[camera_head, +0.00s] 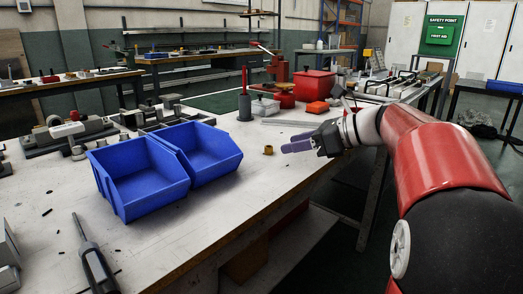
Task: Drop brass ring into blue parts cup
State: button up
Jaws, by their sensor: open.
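The brass ring (268,150) is a small yellow-brown piece standing on the white workbench, just left of my gripper. My gripper (284,145) has dark purple fingers pointing left toward the ring; it is open and looks empty, and a gap shows between its fingertips and the ring. Two blue bins stand side by side on the bench left of the ring: the nearer, larger-looking one (140,190) and the one behind it to the right (212,155). Both look empty and open toward me. No separate blue cup can be told apart from them.
The workbench (200,225) is clear between the bins and its front edge. A screwdriver (95,255) lies at the front left. A grey holder (244,106) stands behind the ring. A red box (314,84) and a smaller red block (317,107) sit farther back. Metal parts crowd the left.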

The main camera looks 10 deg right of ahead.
aim_at(271, 147)
jog(key=b+x, duration=0.1)
jog(key=x, duration=0.5)
jog(key=shift+w+r, duration=0.1)
jog(key=shift+w, duration=0.05)
grip_shut()
